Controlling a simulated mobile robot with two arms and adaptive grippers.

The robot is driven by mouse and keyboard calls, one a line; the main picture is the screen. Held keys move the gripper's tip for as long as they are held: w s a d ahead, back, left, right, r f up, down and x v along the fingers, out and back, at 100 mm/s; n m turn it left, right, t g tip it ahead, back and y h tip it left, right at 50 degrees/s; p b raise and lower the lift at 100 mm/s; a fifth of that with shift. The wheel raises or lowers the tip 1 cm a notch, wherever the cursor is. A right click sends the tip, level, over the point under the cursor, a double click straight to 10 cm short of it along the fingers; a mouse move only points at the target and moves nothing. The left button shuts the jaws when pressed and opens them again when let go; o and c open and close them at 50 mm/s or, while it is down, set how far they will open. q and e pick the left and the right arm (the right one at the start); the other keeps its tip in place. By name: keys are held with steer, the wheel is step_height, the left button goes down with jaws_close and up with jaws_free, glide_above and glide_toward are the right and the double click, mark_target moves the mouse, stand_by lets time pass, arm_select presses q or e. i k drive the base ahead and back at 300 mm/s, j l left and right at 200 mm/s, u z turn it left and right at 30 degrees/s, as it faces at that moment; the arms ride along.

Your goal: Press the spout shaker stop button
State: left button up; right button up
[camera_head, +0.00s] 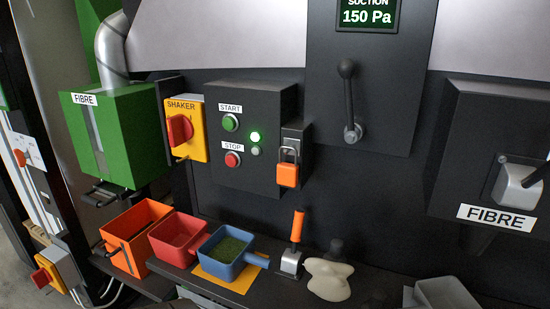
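The red stop button (233,159) sits under a STOP label (233,146) on the front of a dark control box (265,110) left of centre. A green start button (230,122) is above it, under a START label. Neither of my grippers is in view.
A yellow SHAKER panel (186,128) with a red rotary switch is left of the box. An orange padlock (287,174) hangs at its right. Below, a dark ledge holds a red tray (180,238), a blue scoop (229,250) and an orange-handled scraper (297,226).

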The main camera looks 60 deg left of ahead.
mark_target(231, 160)
steer(key=u, duration=2.1)
